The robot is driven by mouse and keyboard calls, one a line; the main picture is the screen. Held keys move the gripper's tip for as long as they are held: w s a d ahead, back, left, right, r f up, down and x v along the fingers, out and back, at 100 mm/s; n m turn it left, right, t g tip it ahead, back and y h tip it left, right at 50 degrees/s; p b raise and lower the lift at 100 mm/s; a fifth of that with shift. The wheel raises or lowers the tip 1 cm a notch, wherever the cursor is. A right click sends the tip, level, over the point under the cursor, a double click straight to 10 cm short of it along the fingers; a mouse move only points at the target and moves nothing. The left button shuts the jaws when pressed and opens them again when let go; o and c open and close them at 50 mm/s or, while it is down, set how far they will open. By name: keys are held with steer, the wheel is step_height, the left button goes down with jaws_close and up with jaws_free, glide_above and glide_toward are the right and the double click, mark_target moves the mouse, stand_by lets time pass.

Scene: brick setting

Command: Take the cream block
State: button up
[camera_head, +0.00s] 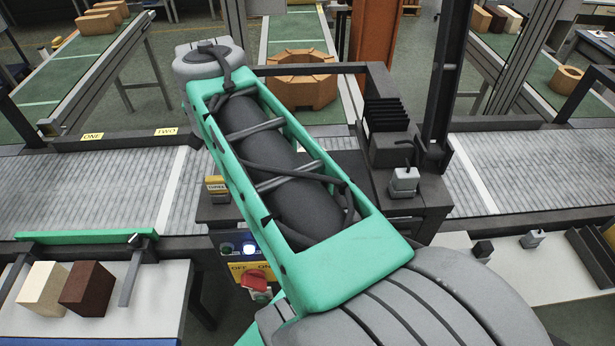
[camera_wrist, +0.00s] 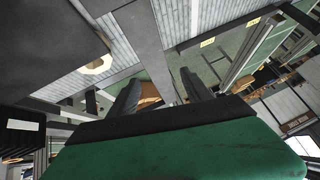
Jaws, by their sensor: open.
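The cream block (camera_head: 42,290) stands on a white table (camera_head: 150,300) at the lower left of the head view, close beside a dark brown block (camera_head: 86,289). Another cream-coloured block (camera_head: 509,19) is far off at the upper right. My gripper (camera_wrist: 158,82) shows in the wrist view with its two dark fingers apart and no block held between them. The gripper itself is hidden in the head view, where my green arm reaches up and away from the white table. I cannot make out the cream block in the wrist view.
A green bar (camera_head: 85,237) and a dark metal bracket (camera_head: 133,272) edge the white table near the blocks. A grey roller conveyor (camera_head: 80,190) runs behind it. A control box with a red knob (camera_head: 254,280) stands to its right. An orange brick ring (camera_head: 300,85) lies farther back.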

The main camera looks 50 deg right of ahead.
steer(key=s+d+f+m+g+y+b, duration=0.1)
steer(key=s+d+f+m+g, duration=0.1)
steer(key=d+f+m, duration=0.3)
steer(key=s+d+f+m+g+y+b, duration=0.2)
steer(key=d+f+m, duration=0.4)
steer(key=f, duration=0.5)
steer(key=s+d+f+m+g+y+b, duration=0.1)
steer(key=s+d+f+m, duration=0.3)
steer(key=d+f, duration=0.4)
steer(key=shift+s+d+f+m+g, duration=0.25)
steer(key=shift+d+m+g, duration=0.25)
steer(key=shift+m+g, duration=0.2)
steer(key=f, duration=0.2)
steer(key=f+p, duration=0.1)
steer(key=f, duration=0.2)
steer(key=f+p, duration=0.1)
steer(key=f, duration=0.1)
steer(key=shift+d+f, duration=0.25)
steer(key=shift+f, duration=0.1)
jaws_close()
steer(key=shift+d+r, duration=0.1)
steer(key=shift+r, duration=0.1)
